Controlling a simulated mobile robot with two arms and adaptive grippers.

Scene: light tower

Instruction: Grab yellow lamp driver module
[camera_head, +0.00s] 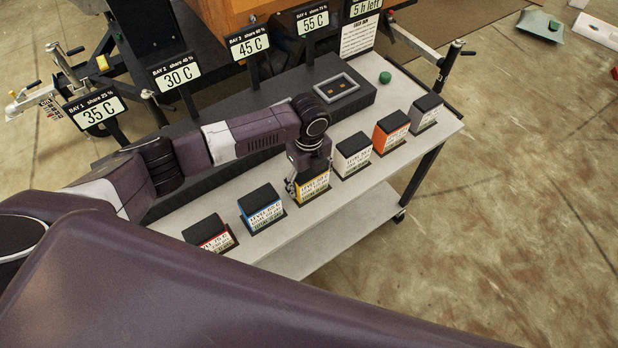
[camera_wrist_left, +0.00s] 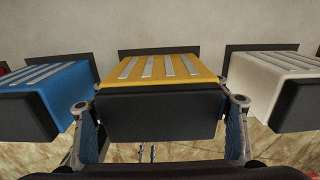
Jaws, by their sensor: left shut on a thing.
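The yellow lamp driver module (camera_head: 312,187) stands on its dark pad in the row on the table, partly hidden by my left gripper (camera_head: 308,186) above it. In the left wrist view the yellow module (camera_wrist_left: 158,68) sits between the two fingers of my left gripper (camera_wrist_left: 163,125), one at each side of its black end. The left gripper is shut on the module. The module still appears to be at its pad; I cannot tell whether it is lifted. My right gripper does not show.
A blue module (camera_head: 262,208) and a red one (camera_head: 209,233) stand left of it; a white (camera_head: 353,154), an orange (camera_head: 391,131) and a grey one (camera_head: 425,111) stand right. Behind runs a dark raised bench (camera_head: 236,170) with temperature signs. A green knob (camera_head: 385,77) is at the back.

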